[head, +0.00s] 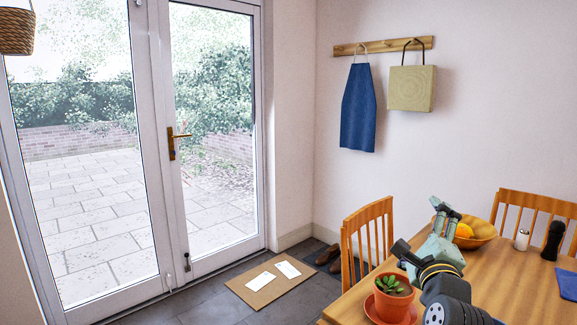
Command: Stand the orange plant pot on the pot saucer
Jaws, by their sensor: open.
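The orange plant pot (394,304), with a small green plant in dark soil, stands upright near the left edge of the wooden table. An orange-red pot saucer (371,312) shows around its lower left side, and the pot appears to stand on it.
On the wooden table (497,270) are a bowl (482,230) with yellow-orange fruit, a white shaker (522,239), a dark grinder (553,240) and a blue cloth (567,283). Chairs (368,236) stand at the table. A mat (268,283) lies by the glass door.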

